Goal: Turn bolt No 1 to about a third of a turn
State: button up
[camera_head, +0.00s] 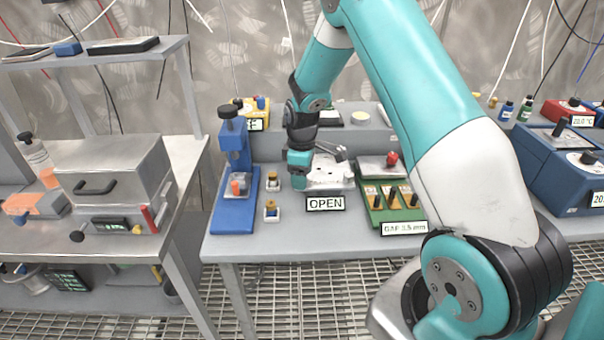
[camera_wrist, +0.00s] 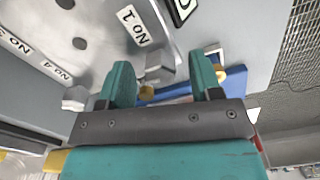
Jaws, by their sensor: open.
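A pale metal plate (camera_wrist: 95,15) with dark holes and labels fills the upper left of the wrist view. The NO 1 label (camera_wrist: 135,27) is on its near edge. A grey bolt head, bolt No 1 (camera_wrist: 160,65), sits beside that label. My gripper (camera_wrist: 161,75) is open, its two teal fingers apart. The bolt head appears between the fingertips, with no clear contact. Another grey bolt head (camera_wrist: 75,98) sits by the NO 4 label (camera_wrist: 57,72). In the head view my gripper (camera_head: 299,180) is at the left end of the plate (camera_head: 328,183), hiding that side.
An OPEN sign (camera_head: 325,204) stands before the plate. A blue press (camera_head: 235,180) and small yellow-topped pieces (camera_head: 272,207) are on the left. A green box with knobs (camera_head: 388,205) is on the right. A shelf (camera_head: 360,143) runs behind.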

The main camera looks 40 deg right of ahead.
jog(key=c, duration=0.9)
jog(key=shift+c, duration=0.2)
